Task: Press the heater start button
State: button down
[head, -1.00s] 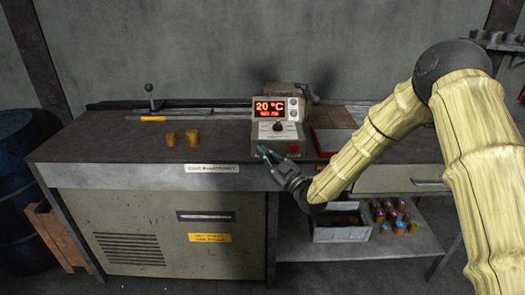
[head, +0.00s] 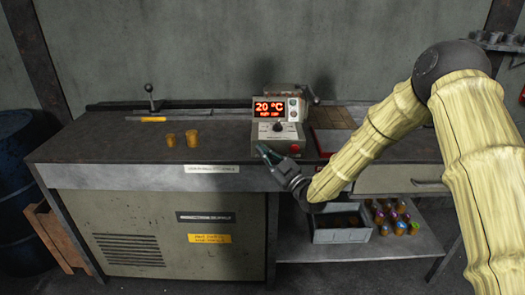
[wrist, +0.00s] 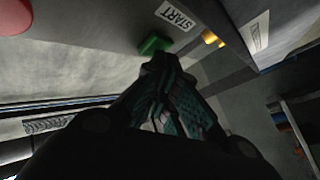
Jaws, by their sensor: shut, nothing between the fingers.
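The heater control box (head: 260,132) stands on the bench, with a dark knob on its sloped front and a display (head: 268,107) reading 20 °C above. A green button (wrist: 155,43) beside a START label (wrist: 175,17) shows in the wrist view. My gripper (head: 262,149) is shut and empty in front of the box's lower left face; its fingertips (wrist: 160,62) are right by the green button. I cannot tell whether they touch it. In the head view my gripper hides the green button. A red button (head: 295,148) is at the box's lower right.
Two orange-brown cylinders (head: 191,138) stand on the bench (head: 110,148) to the left. A red-edged tray (head: 325,142) lies right of the box. A grey bin (head: 341,236) and several coloured pieces are on the lower shelf. The bench's left part is mostly clear.

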jog(key=shift+w, duration=0.2)
dwell(0.4)
jog(key=shift+s, duration=0.8)
jog(key=shift+s, duration=0.15)
jog(key=s, duration=0.4)
jog(key=shift+s, duration=0.4)
dwell(0.6)
